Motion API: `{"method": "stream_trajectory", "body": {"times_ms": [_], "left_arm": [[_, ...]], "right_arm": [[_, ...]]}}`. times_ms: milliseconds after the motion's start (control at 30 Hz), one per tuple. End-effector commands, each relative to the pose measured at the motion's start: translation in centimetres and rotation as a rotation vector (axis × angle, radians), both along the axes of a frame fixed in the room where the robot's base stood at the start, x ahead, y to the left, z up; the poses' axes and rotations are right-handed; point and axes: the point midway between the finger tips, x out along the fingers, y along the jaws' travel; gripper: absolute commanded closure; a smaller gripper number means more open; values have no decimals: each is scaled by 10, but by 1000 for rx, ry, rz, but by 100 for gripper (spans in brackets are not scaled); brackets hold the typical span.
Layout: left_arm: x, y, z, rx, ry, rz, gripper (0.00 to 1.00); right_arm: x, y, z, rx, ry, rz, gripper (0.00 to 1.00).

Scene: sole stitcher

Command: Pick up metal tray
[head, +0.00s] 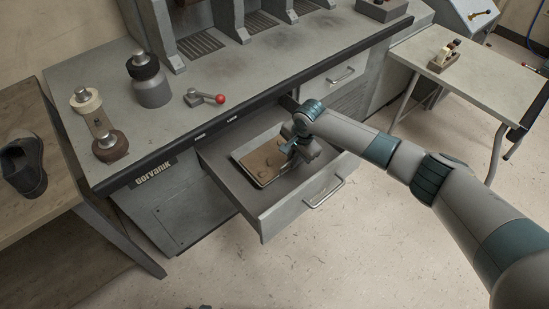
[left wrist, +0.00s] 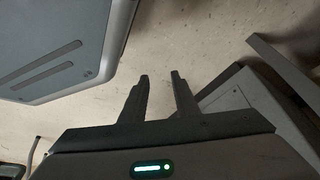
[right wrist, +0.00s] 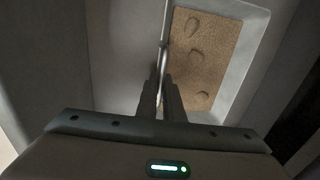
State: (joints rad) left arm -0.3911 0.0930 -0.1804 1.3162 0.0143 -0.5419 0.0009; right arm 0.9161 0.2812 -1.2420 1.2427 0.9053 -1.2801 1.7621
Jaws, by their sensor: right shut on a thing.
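The metal tray (head: 262,174) lies inside the open drawer (head: 262,215), with a brown bottom carrying several rounded shapes. It also shows in the right wrist view (right wrist: 214,78), with a pale raised rim. My right gripper (head: 290,147) reaches down into the drawer at the tray's right side. In the right wrist view my right gripper (right wrist: 165,82) has its fingers close together, shut on the tray's near rim. The fingers hide part of that rim. My left gripper (left wrist: 159,77) shows only in the left wrist view, with its fingers apart and nothing between them, above the floor.
The workbench (head: 240,84) above the drawer holds a dark-topped container (head: 151,82), a red-knobbed lever (head: 207,98) and rollers (head: 99,120). A shoe (head: 23,167) sits on a wooden table at left. A side table (head: 480,75) stands at right. The floor before the drawer is clear.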

Motion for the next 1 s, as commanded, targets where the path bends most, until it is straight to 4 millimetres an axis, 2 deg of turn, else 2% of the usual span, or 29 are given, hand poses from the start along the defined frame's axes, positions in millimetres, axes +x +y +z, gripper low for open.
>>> {"method": "stream_trajectory", "body": {"times_ms": [400,1000], "left_arm": [[1,-12,1,-16,-1,6,72],[1,-1,0,-1,-1,1,72]], "right_arm": [[0,0,0,-1,1,0,100],[0,0,-1,-1,1,0,100]]}}
